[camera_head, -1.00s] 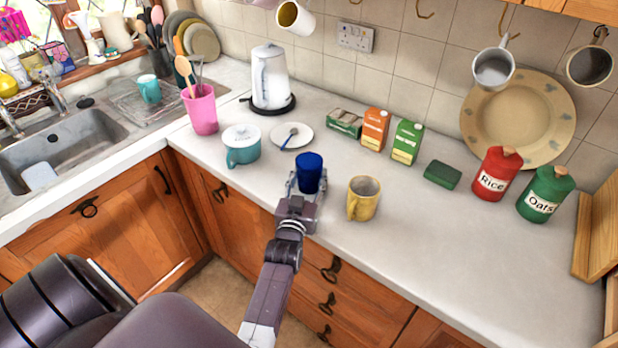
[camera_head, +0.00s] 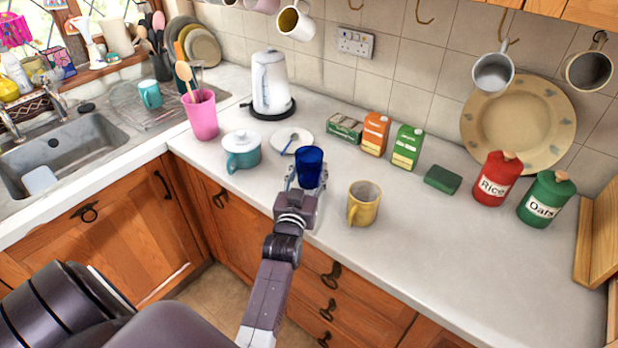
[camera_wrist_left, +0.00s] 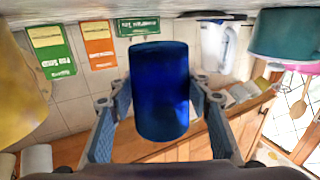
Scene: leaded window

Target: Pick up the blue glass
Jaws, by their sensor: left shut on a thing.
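The blue glass (camera_head: 309,166) is upright above the counter, near its front edge, left of the yellow mug. My left gripper (camera_head: 304,185) is shut on it from the front. In the left wrist view, which is upside down, the blue glass (camera_wrist_left: 159,92) sits between the two fingers of the gripper (camera_wrist_left: 160,112). A gap shows there between its base and the worktop, so it is a little raised. My right gripper is not in view.
A yellow mug (camera_head: 363,204) stands close on the right. A teal lidded pot (camera_head: 241,152) and a white saucer (camera_head: 291,142) with a spoon are left and behind. Cartons (camera_head: 375,134) stand along the back. The right front counter (camera_head: 430,245) is clear.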

